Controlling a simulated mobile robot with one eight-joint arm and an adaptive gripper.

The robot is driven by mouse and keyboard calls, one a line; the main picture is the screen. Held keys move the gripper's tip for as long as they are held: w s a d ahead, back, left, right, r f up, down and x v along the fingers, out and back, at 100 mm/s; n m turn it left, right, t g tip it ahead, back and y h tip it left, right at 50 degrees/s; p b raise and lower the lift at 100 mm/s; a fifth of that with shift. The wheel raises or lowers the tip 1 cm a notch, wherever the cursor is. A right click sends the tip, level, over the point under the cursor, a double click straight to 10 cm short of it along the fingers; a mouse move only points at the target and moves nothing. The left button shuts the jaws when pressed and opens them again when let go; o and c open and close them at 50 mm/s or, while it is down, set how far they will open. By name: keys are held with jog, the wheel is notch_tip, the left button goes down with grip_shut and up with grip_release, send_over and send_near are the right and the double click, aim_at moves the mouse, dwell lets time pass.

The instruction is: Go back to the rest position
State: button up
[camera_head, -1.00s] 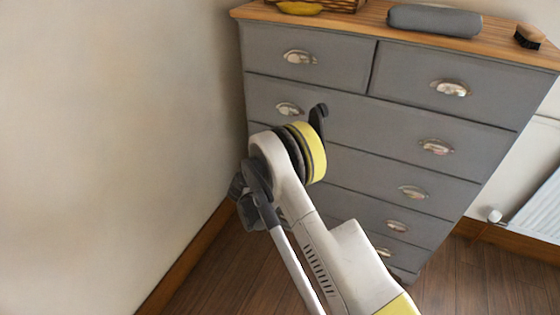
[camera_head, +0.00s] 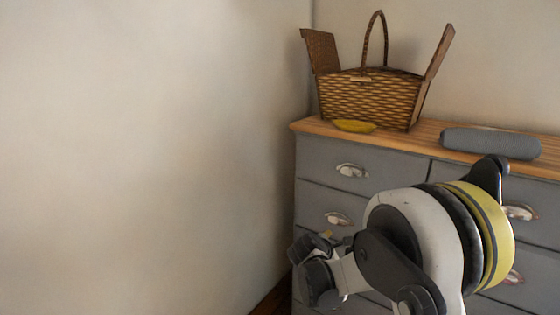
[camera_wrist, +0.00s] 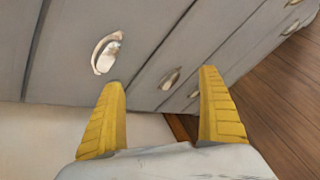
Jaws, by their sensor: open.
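My gripper (camera_wrist: 164,105) shows in the wrist view as two yellow ribbed fingers set wide apart, with nothing between them. The grey drawer fronts, a cup-shaped metal handle (camera_wrist: 106,53) and the wooden floor lie beyond the fingers. In the head view my arm is folded in front of the grey chest of drawers (camera_head: 310,165). The fingers are hard to make out there.
On the wooden chest top stand a wicker basket (camera_head: 365,98) with raised lid flaps, a yellow banana-like item (camera_head: 354,126) before it, and a grey rolled item (camera_head: 490,143). A bare wall (camera_head: 150,150) fills the left.

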jog(key=s+d+r+m+g+y, duration=0.25)
jog(key=s+r+m, duration=0.8)
jog(key=s, duration=0.65)
jog(key=s+a+m+y, duration=0.1)
jog(key=s+m+y, duration=0.2)
jog(key=s+m, duration=0.7)
jog(key=s, duration=1)
jog(key=shift+s+a+y, duration=0.3)
jog(key=shift+s+y, duration=0.05)
jog(key=shift+s, duration=0.05)
jog(key=shift+m+t, duration=0.25)
